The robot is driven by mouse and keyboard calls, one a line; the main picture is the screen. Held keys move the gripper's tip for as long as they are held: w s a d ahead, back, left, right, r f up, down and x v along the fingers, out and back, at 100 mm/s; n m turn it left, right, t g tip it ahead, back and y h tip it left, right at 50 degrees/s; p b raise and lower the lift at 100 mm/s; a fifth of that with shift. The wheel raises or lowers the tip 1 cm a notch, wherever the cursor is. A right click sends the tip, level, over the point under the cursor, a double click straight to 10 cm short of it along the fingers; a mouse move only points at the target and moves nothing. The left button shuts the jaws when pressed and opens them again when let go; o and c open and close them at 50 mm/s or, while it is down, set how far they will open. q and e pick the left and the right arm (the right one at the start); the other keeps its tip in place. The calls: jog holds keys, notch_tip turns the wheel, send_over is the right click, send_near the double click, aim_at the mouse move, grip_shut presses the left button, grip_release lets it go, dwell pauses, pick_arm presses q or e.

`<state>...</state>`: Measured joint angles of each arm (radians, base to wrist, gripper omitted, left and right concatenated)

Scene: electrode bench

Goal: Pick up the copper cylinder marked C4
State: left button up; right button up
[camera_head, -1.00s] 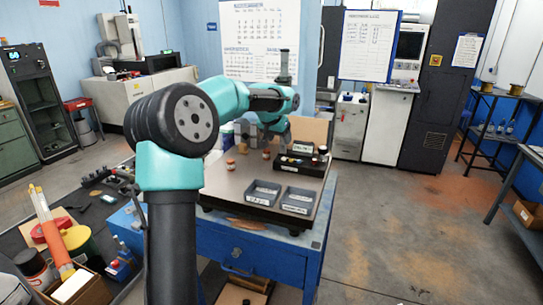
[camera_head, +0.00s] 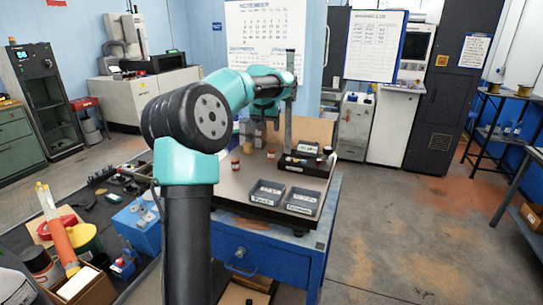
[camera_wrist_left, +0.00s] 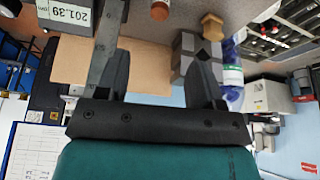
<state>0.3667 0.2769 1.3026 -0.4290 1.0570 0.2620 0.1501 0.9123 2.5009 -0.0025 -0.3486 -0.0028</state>
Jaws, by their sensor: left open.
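My left gripper (camera_head: 262,127) hangs above the back of the bench top, partly hidden by its own arm. In the left wrist view its two dark fingers (camera_wrist_left: 163,60) are spread with nothing between them. A copper-coloured cylinder (camera_wrist_left: 160,10) is cut off at the top edge of that view, apart from the fingertips. In the head view, small copper-coloured cylinders stand on the bench top, one near the arm (camera_head: 235,164) and one farther back (camera_head: 271,152). Another small copper-coloured piece (camera_head: 319,160) is at the black tray. No C4 mark is readable. My right gripper is out of view.
Two grey bins (camera_head: 265,193) (camera_head: 302,201) sit at the bench's front.

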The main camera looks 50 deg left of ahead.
pick_arm(q)
send_near(271, 150)
jog(key=x, duration=0.5)
jog(key=shift+f, duration=0.2)
jog(key=shift+f, duration=0.15)
jog(key=x, duration=0.5)
dwell(0.4)
grip_shut()
dwell(0.4)
